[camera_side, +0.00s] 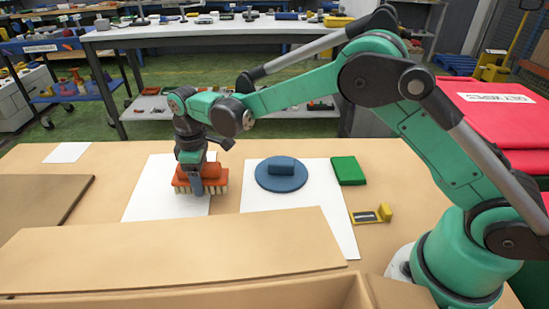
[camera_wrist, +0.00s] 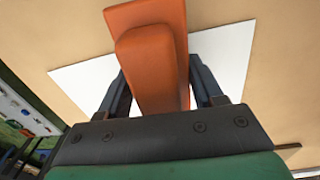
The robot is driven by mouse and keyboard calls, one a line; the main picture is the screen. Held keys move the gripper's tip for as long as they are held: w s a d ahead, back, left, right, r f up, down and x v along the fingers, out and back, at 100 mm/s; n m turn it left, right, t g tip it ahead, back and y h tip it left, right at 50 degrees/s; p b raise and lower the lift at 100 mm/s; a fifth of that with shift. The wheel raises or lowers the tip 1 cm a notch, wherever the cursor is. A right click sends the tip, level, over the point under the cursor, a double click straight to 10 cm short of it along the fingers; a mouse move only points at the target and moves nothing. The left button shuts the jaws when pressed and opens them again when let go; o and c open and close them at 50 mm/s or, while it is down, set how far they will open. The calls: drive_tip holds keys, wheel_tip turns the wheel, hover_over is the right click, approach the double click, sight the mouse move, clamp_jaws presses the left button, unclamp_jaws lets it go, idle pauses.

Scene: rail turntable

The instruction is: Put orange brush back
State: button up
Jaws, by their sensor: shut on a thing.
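The orange brush (camera_side: 183,181), with pale bristles pointing down, is at the left white sheet (camera_side: 150,196) in the side view. My gripper (camera_side: 197,186) is shut on it from above. In the wrist view the brush's orange handle and body (camera_wrist: 150,60) lie between the two dark fingers of my gripper (camera_wrist: 160,88), with the white sheet (camera_wrist: 225,50) behind. The bristles look at or just above the sheet; I cannot tell whether they touch it.
A yellow piece (camera_side: 373,214) lies beside that sheet. A tan board (camera_side: 180,252) spans the front, and a brown panel (camera_side: 40,200) lies left.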

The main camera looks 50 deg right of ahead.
drive_tip(key=shift+f, duration=0.95)
drive_tip(key=shift+f, duration=0.15)
drive_tip(key=o, duration=1.1)
